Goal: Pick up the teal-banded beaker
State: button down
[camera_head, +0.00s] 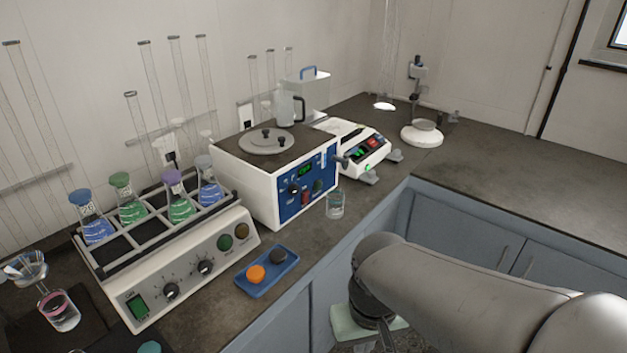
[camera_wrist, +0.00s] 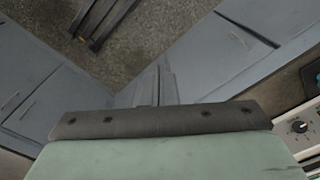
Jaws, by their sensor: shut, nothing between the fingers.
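The teal-banded beaker (camera_head: 335,204) is a small clear glass with a teal band, upright on the dark counter near its front edge. It stands just right of the blue-and-white box-shaped device in the head view. My gripper (camera_head: 365,322) hangs in front of the counter, below and to the right of the beaker, apart from it. Its pale green body and dark bar fill the bottom of the wrist view (camera_wrist: 160,122). The gripper is shut and empty; its fingertips are not clearly seen. The beaker does not show in the wrist view.
A shaker rack (camera_head: 165,250) with several coloured flasks stands at left. A blue tray (camera_head: 267,285) with orange and dark pieces lies near the edge. A pink-banded beaker (camera_head: 60,312) is at lower left. The blue-and-white device (camera_head: 300,185) borders the beaker. The right-hand counter (camera_head: 530,170) is largely clear.

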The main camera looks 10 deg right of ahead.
dwell(0.4)
jog(key=c, duration=0.6)
grip_release()
jog(key=shift+o, duration=0.2)
